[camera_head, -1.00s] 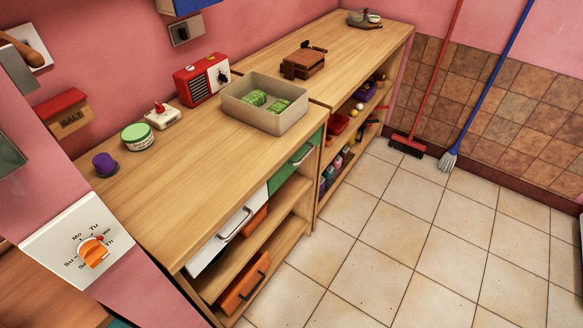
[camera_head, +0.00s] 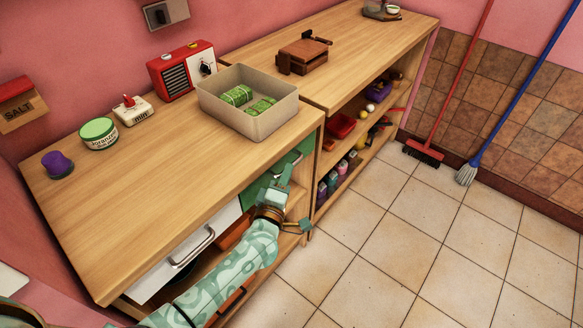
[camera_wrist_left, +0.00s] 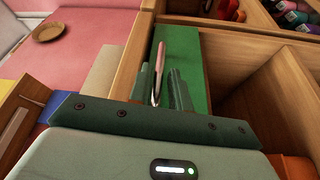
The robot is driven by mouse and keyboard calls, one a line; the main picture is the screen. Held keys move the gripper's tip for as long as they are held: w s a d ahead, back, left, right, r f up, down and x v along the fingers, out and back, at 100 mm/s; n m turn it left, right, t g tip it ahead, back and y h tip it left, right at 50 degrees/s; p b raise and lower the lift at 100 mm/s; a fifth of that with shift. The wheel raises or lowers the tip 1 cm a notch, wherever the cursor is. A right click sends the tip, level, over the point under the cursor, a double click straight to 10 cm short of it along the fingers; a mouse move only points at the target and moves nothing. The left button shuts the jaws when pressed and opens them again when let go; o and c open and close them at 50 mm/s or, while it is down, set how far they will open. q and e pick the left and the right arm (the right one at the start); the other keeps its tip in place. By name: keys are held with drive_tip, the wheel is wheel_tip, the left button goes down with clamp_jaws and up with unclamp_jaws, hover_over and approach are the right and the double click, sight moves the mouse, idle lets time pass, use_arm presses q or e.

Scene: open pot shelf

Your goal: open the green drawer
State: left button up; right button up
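The green drawer (camera_head: 305,146) is in the upper right bay of the near wooden counter. Its front shows as a green panel (camera_wrist_left: 190,50) in the left wrist view and looks closed. My left gripper (camera_head: 285,172) is at this front and hides part of it in the head view. In the left wrist view the left gripper's fingers (camera_wrist_left: 164,90) are apart, with the pale bar handle (camera_wrist_left: 161,65) between them. The handle is close to the left finger; I cannot tell whether they touch. My right gripper is in neither view.
A white drawer (camera_head: 195,245) with a metal handle is left of the green one. An orange drawer (camera_head: 235,232) is partly behind my left arm. A beige bin (camera_head: 250,122) with green bundles stands on the counter above. The tiled floor (camera_head: 400,250) is clear.

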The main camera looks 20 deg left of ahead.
use_arm(q)
drive_tip(key=shift+w+r+b, duration=0.15)
drive_tip(key=shift+w+b, duration=0.25)
drive_tip(key=shift+w, duration=1.4)
drive_tip(key=shift+a, duration=0.1)
drive_tip(key=shift+c, duration=0.3)
clamp_jaws()
drive_tip(key=shift+s, duration=0.1)
